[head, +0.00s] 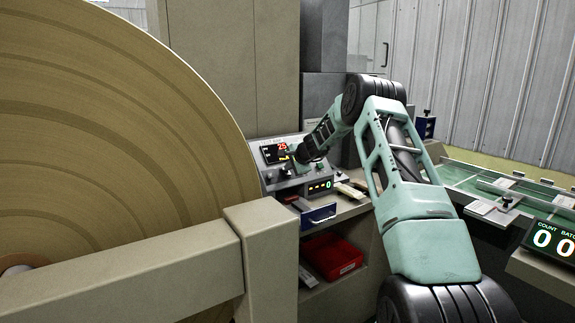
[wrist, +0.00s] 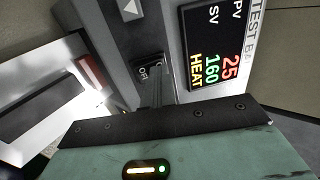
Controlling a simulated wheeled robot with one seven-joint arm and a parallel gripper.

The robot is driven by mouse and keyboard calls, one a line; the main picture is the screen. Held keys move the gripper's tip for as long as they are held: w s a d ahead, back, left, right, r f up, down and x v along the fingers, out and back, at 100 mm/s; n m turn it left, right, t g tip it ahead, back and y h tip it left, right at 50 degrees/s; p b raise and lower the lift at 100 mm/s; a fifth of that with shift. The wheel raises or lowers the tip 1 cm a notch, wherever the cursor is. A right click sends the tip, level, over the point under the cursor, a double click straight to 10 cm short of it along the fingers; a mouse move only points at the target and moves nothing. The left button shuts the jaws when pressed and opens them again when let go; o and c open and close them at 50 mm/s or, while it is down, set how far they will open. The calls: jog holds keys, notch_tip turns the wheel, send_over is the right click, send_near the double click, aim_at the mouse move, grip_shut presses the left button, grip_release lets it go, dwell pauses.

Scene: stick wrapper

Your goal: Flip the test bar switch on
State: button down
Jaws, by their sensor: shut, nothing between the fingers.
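The test bar control box (head: 278,178) stands on a shelf in the middle of the head view. In the wrist view its display (wrist: 213,45) reads PV 25, SV 160 and HEAT, beside a partly cut-off label starting "TEST BA". A small dark switch (wrist: 148,69), with lettering that looks like "ON", is set in the grey panel left of the display. My gripper (wrist: 157,84) is shut and empty, with its narrow fingertips at the switch's lower edge. The fingers partly hide the switch; contact and its position cannot be told. In the head view my gripper (head: 291,155) is small and at the panel.
A large tan roll (head: 110,120) and a beige frame beam (head: 120,275) fill the left. A blue-fronted drawer (head: 318,216) sticks out below the box, above a red bin (head: 332,256). A counter display (head: 553,240) and a green conveyor (head: 470,178) are at right.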

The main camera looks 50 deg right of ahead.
jog(key=shift+r+p, duration=0.55)
jog(key=shift+r, duration=0.15)
